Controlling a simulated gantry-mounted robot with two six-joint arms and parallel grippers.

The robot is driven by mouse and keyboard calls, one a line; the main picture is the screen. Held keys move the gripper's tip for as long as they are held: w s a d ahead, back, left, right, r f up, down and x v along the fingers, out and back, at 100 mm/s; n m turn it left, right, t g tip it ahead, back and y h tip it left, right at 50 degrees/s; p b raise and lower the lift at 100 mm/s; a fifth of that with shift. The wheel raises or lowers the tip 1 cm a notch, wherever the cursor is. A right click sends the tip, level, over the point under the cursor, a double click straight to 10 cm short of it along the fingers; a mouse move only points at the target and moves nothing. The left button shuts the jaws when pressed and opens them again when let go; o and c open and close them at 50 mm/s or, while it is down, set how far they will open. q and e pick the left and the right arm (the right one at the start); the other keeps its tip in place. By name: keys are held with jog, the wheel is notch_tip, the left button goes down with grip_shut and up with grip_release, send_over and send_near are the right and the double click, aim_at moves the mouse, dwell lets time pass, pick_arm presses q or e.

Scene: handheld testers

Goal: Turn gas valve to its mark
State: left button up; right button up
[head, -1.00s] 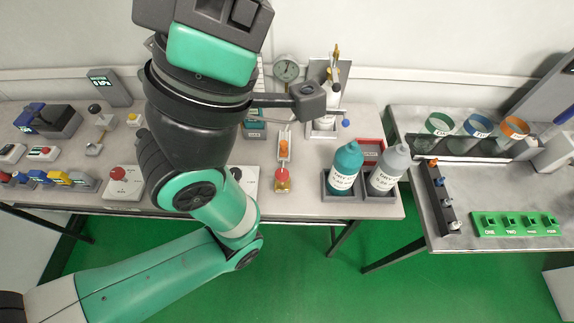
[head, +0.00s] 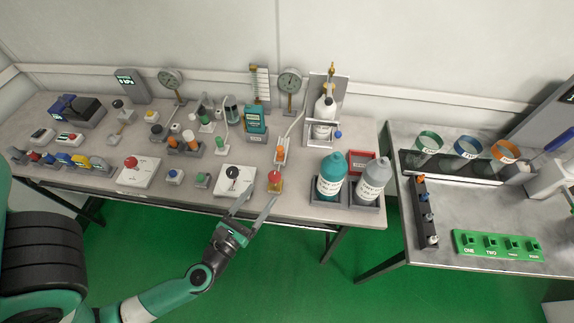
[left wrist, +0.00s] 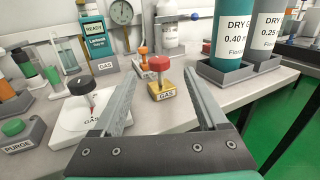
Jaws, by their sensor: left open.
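Two fixtures with GAS labels stand near the bench's front edge, and I cannot tell for sure which one is the task's gas valve. One is a small brass-yellow block with a red knob (head: 275,181), also in the left wrist view (left wrist: 160,80). The other is a white plate with a black knob (head: 234,177), seen at the left in the left wrist view (left wrist: 82,88). My left gripper (head: 259,197) is open and empty. In the left wrist view its fingers (left wrist: 158,78) point toward the red-knobbed block, which shows between them, apparently untouched. My right gripper is not in view.
Teal and grey bottles (head: 331,178) stand in trays just right of the red-knobbed block. A purge button (left wrist: 16,130) is left of the black-knob plate. Gauges (head: 290,82) and a gas cylinder (head: 324,112) stand behind. Green floor is open in front.

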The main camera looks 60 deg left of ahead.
aim_at(275, 180)
pick_arm(q)
jog(key=shift+s+a, duration=0.15)
jog(key=shift+s, duration=0.05)
jog(key=p+x, duration=0.1)
jog(key=x, duration=1)
jog(key=shift+w+a, duration=0.2)
jog(key=shift+w, duration=0.15)
grip_shut()
